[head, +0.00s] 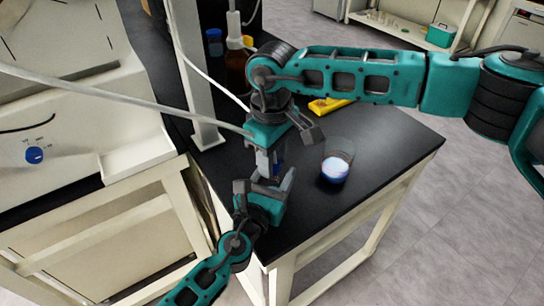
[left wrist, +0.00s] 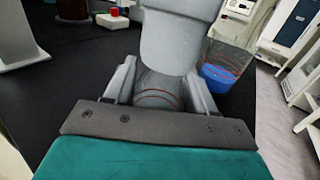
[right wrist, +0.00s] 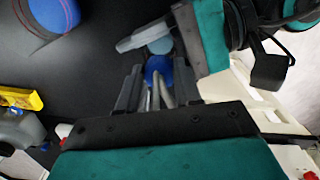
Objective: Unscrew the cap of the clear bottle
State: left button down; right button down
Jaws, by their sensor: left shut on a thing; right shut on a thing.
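The clear bottle (left wrist: 155,92) is between my left gripper's fingers in the left wrist view. Its blue cap (right wrist: 157,68) is between my right gripper's fingers in the right wrist view, and a sliver of blue shows in the head view. My left gripper (head: 262,190) comes up from below and is shut on the bottle. My right gripper (head: 268,158) points down from above and is shut on the cap. The grippers hide most of the bottle in the head view, so I cannot tell whether cap and bottle are apart.
A clear beaker (head: 343,150) with blue and white at its bottom stands right of the grippers on the black bench (head: 395,140). A yellow item (head: 328,105) lies behind. A brown bottle (head: 236,72) and a pale post (head: 193,80) stand at the back left. The bench's right side is clear.

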jog(key=c, duration=0.8)
grip_release()
